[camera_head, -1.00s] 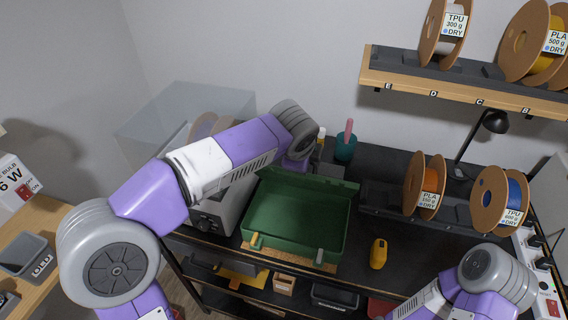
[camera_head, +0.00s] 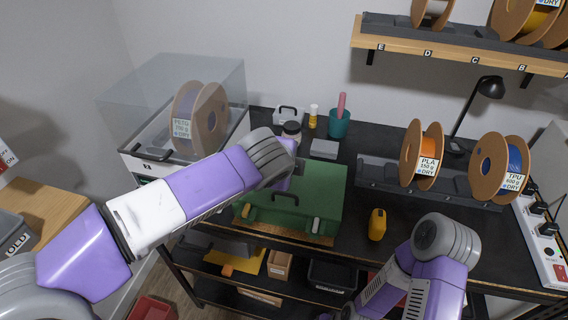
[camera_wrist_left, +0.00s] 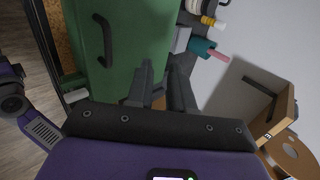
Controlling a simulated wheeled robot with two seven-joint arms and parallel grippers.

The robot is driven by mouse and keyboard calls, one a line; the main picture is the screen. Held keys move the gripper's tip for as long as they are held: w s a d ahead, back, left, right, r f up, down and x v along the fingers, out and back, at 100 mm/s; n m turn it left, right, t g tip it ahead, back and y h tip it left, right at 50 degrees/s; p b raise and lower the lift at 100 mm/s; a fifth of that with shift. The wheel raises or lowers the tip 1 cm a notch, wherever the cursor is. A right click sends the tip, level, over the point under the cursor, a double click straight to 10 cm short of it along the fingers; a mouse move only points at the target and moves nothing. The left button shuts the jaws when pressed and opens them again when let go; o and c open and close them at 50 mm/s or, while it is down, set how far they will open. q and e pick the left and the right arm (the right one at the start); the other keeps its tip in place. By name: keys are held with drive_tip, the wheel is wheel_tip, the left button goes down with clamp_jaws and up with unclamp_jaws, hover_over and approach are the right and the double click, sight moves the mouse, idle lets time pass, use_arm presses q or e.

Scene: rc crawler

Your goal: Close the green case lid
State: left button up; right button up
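The green case (camera_head: 300,205) stands on the black bench with its lid lying down over the body, and its inside does not show. In the left wrist view the green lid (camera_wrist_left: 135,35) fills the upper left, with a dark handle across it. My left gripper (camera_wrist_left: 160,68) is at the lid's edge; its two dark fingers are a little apart with nothing visible held between them. Whether they touch the lid I cannot tell. In the head view my left forearm hides these fingers. My right arm is at the lower right, its fingers out of sight.
A yellow tool (camera_head: 377,224) lies right of the case. A teal cup (camera_head: 339,123), a grey block (camera_head: 324,149) and small bottles stand behind it. Spools (camera_head: 422,155) sit on a dark rack to the right. A clear-covered dryer box (camera_head: 180,110) is left.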

use_arm(q)
drive_tip(key=p+v, duration=0.2)
drive_tip(key=v, duration=0.5)
drive_tip(key=shift+s+r, duration=0.2)
drive_tip(key=shift+r, duration=0.05)
use_arm(e)
drive_tip(key=shift+r, duration=0.95)
use_arm(q)
drive_tip(key=shift+a, duration=0.1)
use_arm(e)
drive_tip(key=shift+s, duration=0.1)
